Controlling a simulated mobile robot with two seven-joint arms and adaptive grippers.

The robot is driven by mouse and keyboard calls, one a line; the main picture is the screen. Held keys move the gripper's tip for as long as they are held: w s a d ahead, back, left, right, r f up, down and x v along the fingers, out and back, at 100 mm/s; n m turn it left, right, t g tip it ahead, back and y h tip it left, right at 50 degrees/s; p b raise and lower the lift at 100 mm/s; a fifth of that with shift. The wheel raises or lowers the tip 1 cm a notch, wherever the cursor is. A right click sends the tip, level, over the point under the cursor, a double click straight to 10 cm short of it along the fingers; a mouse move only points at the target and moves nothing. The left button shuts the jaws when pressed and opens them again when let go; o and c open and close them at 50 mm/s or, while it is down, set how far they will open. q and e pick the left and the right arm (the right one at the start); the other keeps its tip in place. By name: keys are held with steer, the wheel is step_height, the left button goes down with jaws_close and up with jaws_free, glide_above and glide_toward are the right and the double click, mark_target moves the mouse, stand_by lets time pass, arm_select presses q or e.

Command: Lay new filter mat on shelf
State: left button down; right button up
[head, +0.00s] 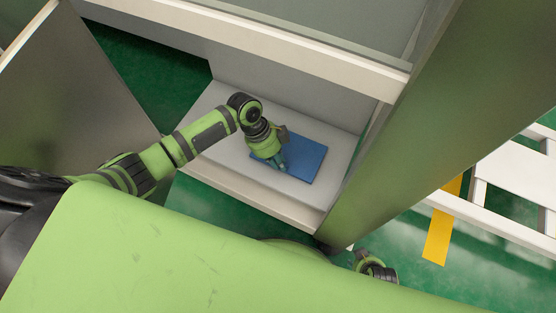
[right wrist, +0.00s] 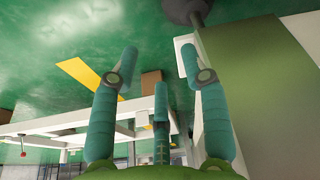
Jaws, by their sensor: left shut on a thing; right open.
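The filter mat (head: 305,160) is a flat blue rectangle over the pale shelf (head: 215,155) inside the open cabinet, in the head view. It looks flat against the shelf, but I cannot tell if it touches all along. My left gripper (head: 283,165) is at the mat's left part, shut on it; the fingertips are partly hidden by the wrist. My right gripper (right wrist: 158,75) is open and empty in the right wrist view, its teal fingers spread, away from the mat.
An open cabinet door (head: 75,85) stands at the left and a grey-green panel (head: 450,110) at the right of the shelf. A cabinet beam (head: 270,40) runs above the shelf. A white frame (head: 515,170) and yellow floor stripe (head: 442,230) lie further right.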

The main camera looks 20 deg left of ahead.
arm_select(q)
steer(key=shift+f, duration=0.1)
steer(key=c, duration=1.2)
jaws_free()
